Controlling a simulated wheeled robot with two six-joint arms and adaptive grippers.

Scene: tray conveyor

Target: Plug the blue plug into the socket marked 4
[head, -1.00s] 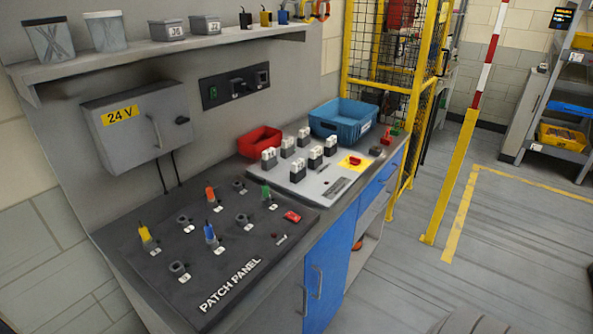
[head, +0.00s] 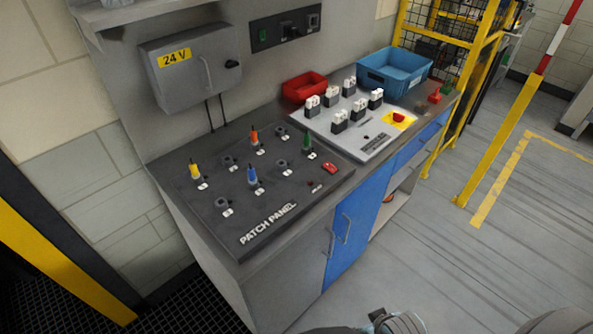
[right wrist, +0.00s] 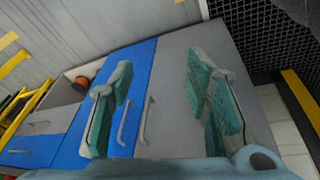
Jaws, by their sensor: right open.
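The blue plug (head: 252,177) stands upright in a socket near the middle of the dark patch panel (head: 205,229). A yellow plug (head: 195,171), an orange plug (head: 254,137) and a green plug (head: 308,144) stand in other sockets. Several sockets are empty, among them a front-left one (head: 222,204) and a right one (head: 287,168). The small number labels are too small to read, so I cannot tell which is 4. My right gripper (right wrist: 160,80) is open and empty, in front of the bench's cabinet doors in the right wrist view. My left gripper is out of view.
A grey panel (head: 365,148) with several black-and-white blocks stands right of the patch panel. A red bin (head: 305,87) and a blue bin (head: 395,72) sit behind it. A 24 V box (head: 190,70) hangs on the wall.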

